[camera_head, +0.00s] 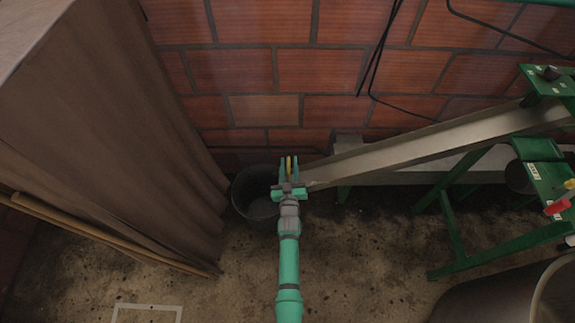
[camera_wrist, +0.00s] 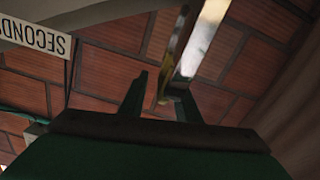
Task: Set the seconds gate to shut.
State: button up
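My gripper (camera_head: 289,168) is at the left, lower end of the long metal chute (camera_head: 420,145). Its two fingers stand apart, and they also show in the wrist view (camera_wrist: 162,100). A narrow yellow piece (camera_head: 289,163), perhaps the gate's handle, shows between the fingers. In the wrist view it (camera_wrist: 172,60) is close to the right finger, with a gap to the left one; I cannot tell whether it touches. A white label reading "SECONDS" (camera_wrist: 36,37) appears upside down at upper left there. The gate's plate and its position cannot be made out.
A dark bucket (camera_head: 250,205) stands on the floor below the chute end. A brown hanging cloth (camera_head: 110,130) fills the left side. A green frame (camera_head: 455,225) with a red-handled control (camera_head: 557,206) stands at right. A brick wall (camera_head: 265,70) is behind.

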jog(key=shift+s+a+f, duration=0.1)
jog(key=shift+a, duration=0.05)
jog(key=shift+s, duration=0.6)
jog(key=s, duration=0.9)
jog(key=shift+s+a, duration=0.2)
jog(key=shift+a, duration=0.15)
